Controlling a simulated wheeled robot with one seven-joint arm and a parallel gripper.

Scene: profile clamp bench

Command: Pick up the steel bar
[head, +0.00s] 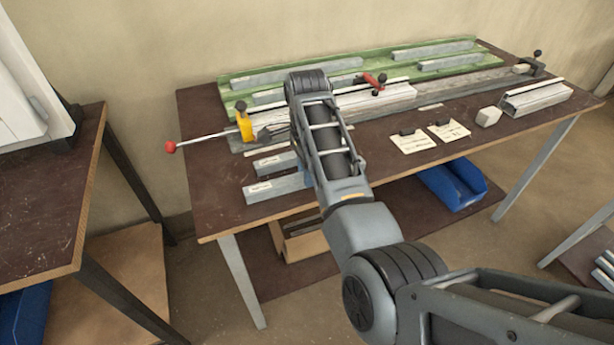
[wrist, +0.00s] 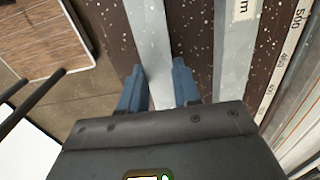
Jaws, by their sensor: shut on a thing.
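A grey steel bar (head: 277,188) with a pale label lies nearest the front edge of the brown bench. It also shows in the wrist view (wrist: 148,28), running up from between the fingers. My gripper (wrist: 157,68) is shut on this bar, one blue finger on each side. In the head view my arm hides most of the gripper, and the bar's right part is hidden too. I cannot tell whether the bar is clear of the bench top. A second similar bar (head: 276,163) lies behind it, apart from the gripper; it shows on the right in the wrist view (wrist: 232,65).
A green tray (head: 232,93) with several bars stands along the back. A yellow clamp (head: 244,124) with a red-knobbed rod is behind the bars. Cards (head: 411,142), a small block (head: 488,116) and a channel profile (head: 537,98) lie at right. A blue bin (head: 453,187) sits below.

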